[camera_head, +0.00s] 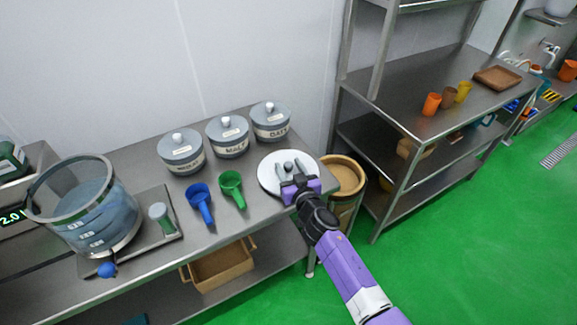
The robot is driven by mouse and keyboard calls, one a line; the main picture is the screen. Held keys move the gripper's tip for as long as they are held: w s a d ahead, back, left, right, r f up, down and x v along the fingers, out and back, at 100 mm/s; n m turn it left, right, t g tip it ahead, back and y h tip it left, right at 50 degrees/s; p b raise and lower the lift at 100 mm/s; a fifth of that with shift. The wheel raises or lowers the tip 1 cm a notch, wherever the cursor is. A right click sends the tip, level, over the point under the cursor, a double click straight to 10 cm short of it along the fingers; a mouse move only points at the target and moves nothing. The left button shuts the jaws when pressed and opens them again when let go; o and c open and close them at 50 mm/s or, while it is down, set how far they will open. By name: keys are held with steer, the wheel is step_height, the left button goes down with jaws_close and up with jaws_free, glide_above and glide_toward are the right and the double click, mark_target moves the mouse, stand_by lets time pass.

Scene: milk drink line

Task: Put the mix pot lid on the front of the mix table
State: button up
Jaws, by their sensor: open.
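The mix pot lid (268,182) is a pale round disc with a dark grey knob (288,165) at its middle. It lies at the right end of the steel mix table (233,219), near the front edge. My gripper (289,171) is over the lid from the front right, with its two fingers apart on either side of the knob. Whether the fingers touch the knob or the lid cannot be told. The clear mix pot (85,205) stands open on the left of the table.
Three labelled canisters, the nearest (181,152), line the back. A blue scoop (201,203) and a green scoop (232,187) lie left of the lid. The front strip right of the pot's tray (171,238) is mostly clear. A bin (346,176) stands beyond the table's right end.

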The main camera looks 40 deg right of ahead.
steer(key=p+v, duration=0.1)
steer(key=v, duration=1)
steer(key=shift+s, duration=0.2)
steer(key=s+a+r+n+y, duration=0.15)
steer(key=s+a+y, duration=0.25)
steer(key=s+a, duration=1.05)
steer(key=s+a+r+n+y, duration=0.3)
steer(key=s+a+r+n, duration=0.1)
steer(key=s+r, duration=0.9)
steer(key=shift+s+a, duration=0.6)
steer(key=shift+s, duration=0.4)
step_height(320, 180, down, 4)
steer(key=b, duration=0.3)
steer(key=shift+r+b, duration=0.2)
steer(key=shift+b, duration=0.1)
